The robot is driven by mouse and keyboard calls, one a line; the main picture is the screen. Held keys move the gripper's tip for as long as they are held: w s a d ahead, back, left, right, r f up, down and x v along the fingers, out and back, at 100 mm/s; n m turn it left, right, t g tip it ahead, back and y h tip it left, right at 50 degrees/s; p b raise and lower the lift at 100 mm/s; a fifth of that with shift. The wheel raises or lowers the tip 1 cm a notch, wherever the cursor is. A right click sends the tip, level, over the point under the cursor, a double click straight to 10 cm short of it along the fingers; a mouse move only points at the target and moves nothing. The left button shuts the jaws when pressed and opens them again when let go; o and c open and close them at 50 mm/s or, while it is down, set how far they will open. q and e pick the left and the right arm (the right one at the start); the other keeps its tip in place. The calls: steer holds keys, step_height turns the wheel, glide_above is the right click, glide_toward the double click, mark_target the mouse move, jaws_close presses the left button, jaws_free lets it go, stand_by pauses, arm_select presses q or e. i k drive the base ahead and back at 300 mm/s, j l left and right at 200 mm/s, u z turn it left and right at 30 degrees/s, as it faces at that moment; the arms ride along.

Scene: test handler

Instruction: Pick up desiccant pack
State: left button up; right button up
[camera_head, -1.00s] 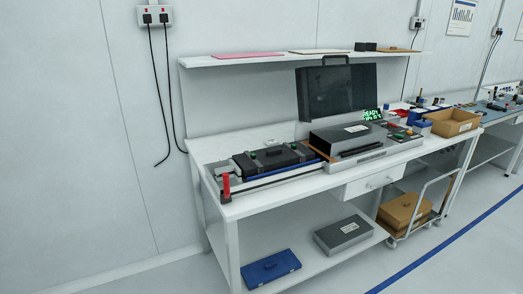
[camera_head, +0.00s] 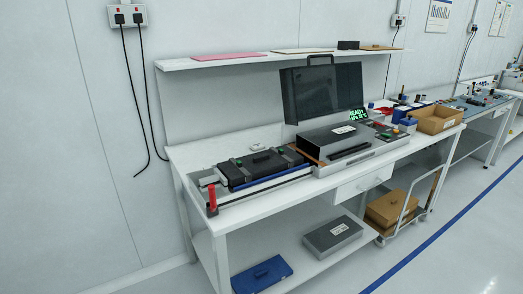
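I cannot pick out a desiccant pack for certain at this distance. A small white item (camera_head: 258,147) lies on the bench behind the black tray unit, too small to identify. The white workbench (camera_head: 235,212) bears a grey test handler (camera_head: 340,141) with its dark lid (camera_head: 322,92) raised and a green lit readout (camera_head: 356,115). The black tray unit (camera_head: 262,167) sits to its left. Neither of my grippers is in view.
A cardboard box (camera_head: 436,120) stands at the bench's right end. Blue (camera_head: 262,273) and grey (camera_head: 332,236) cases lie on the lower shelf. A cart with brown boxes (camera_head: 391,207) stands under the bench's right end. Floor at right is clear.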

mark_target(256, 147)
steer(key=i+j+z, duration=0.35)
steer(key=i+j, duration=0.15)
steer(key=j, duration=0.3)
steer(key=i+j+z, duration=0.15)
steer(key=j, duration=0.25)
steer(key=i, duration=0.05)
